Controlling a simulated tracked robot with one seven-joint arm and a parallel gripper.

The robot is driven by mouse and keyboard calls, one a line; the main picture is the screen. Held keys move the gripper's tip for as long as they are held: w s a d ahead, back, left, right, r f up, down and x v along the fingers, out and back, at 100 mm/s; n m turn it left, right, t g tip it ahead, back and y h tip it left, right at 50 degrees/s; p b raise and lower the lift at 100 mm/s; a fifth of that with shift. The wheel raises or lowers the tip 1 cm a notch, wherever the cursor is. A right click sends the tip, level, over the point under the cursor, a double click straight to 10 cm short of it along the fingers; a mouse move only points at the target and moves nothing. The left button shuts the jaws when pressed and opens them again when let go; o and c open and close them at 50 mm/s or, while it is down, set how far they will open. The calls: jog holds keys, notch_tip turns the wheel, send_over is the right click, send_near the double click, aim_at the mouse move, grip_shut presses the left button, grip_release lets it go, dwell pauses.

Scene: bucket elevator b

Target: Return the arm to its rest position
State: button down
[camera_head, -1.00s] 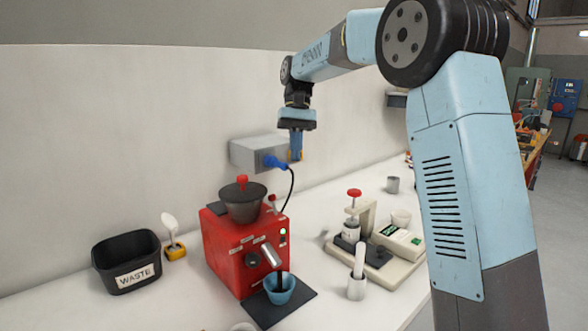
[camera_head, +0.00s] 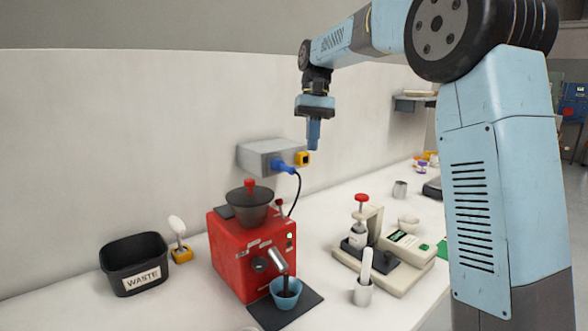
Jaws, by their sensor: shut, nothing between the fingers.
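My gripper (camera_head: 313,147) points straight down from the end of my raised arm. Its fingers are together and hold nothing. It hangs in front of the wall, just above the right end of a grey wall box (camera_head: 262,157). A blue plug (camera_head: 284,167) sits at the front of this box, with a black cable running down behind the red grinder (camera_head: 240,254). A yellow part (camera_head: 303,158) shows on the box's right end, right below the fingertips. Whether the fingertips touch the box cannot be told.
On the white counter stand a black waste bin (camera_head: 134,250), a blue cup (camera_head: 286,297) under the grinder spout, a press with a red knob (camera_head: 361,198), a white-handled tool in a cup (camera_head: 363,290) and a metal cup (camera_head: 400,189). The air left of my gripper is free.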

jog(key=s+d+f+m+t, duration=0.1)
jog(key=s+d+f+t, duration=0.15)
jog(key=s+d, duration=0.65)
jog(key=s+d+f+t, duration=0.1)
jog(key=s+d+t, duration=0.4)
jog(key=s, duration=0.9)
jog(key=s+d+f+t, duration=0.1)
jog(key=s+d+f, duration=0.3)
jog(key=s, duration=0.3)
jog(key=shift+s+f+m+t+h, duration=0.15)
jog(key=shift+f+m+t+h, duration=0.25)
jog(key=shift+f, duration=0.5)
jog(key=shift+a+r, duration=0.1)
